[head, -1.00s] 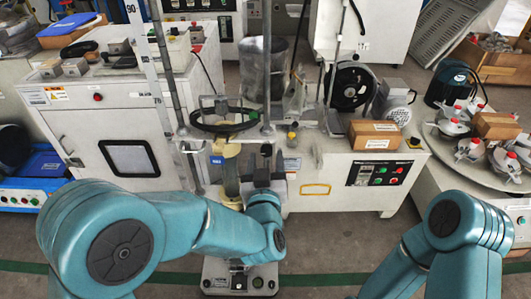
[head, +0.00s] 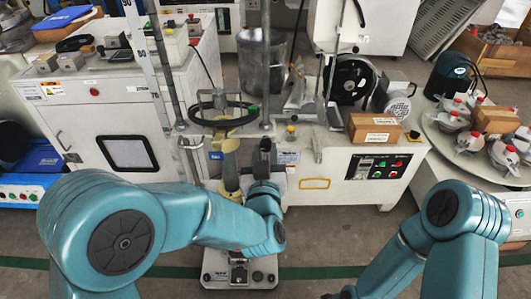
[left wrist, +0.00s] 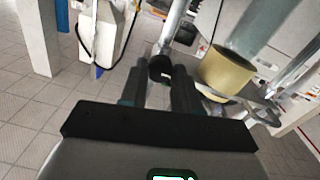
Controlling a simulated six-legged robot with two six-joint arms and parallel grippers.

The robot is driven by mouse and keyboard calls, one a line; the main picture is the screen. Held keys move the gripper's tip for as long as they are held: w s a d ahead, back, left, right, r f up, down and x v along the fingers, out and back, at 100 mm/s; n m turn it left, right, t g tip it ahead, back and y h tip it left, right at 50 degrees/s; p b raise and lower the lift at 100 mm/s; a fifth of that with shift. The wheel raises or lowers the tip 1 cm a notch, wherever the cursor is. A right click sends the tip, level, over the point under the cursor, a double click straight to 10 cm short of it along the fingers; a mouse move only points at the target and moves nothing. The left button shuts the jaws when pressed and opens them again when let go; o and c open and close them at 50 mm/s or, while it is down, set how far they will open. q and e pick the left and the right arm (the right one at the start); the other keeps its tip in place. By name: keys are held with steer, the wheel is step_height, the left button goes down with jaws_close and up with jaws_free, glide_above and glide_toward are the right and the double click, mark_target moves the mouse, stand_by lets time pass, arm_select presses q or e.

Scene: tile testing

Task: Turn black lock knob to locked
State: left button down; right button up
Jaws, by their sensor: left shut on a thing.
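The black lock knob (left wrist: 160,68) shows in the left wrist view as a short dark cylinder on a metal rod. My left gripper (left wrist: 162,77) has its two dark fingers on either side of the knob and is shut on it. In the head view my left gripper (head: 264,152) is at the testing machine's column, right of a beige cylindrical part (head: 230,166). The knob cannot be made out there, and its turn angle is unclear.
A black handwheel (head: 222,115) stands above and left of my left gripper. The beige cylinder (left wrist: 228,72) is close on the right in the wrist view. A white cabinet with a cardboard box (head: 374,129) stands to the right, and a round table (head: 447,158) farther right.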

arm_select(q)
steer(key=m+p, duration=0.1)
steer(key=m, duration=0.3)
steer(key=shift+r+m+p, duration=0.15)
steer(key=shift+m+p, duration=0.2)
steer(key=shift+m, duration=0.05)
steer(key=m+p, duration=0.1)
steer(key=m, duration=0.3)
steer(key=shift+p, duration=0.4)
steer(key=m+p, duration=0.2)
steer(key=m, duration=0.2)
steer(key=shift+r+m, duration=0.1)
steer(key=shift+m, duration=0.3)
steer(key=shift+m+y+p, duration=0.3)
steer(key=shift+m+p, duration=0.5)
steer(key=shift+m, duration=1.1)
steer(key=c, duration=0.8)
jaws_free()
steer(key=shift+w, duration=0.1)
steer(key=shift+f, duration=0.2)
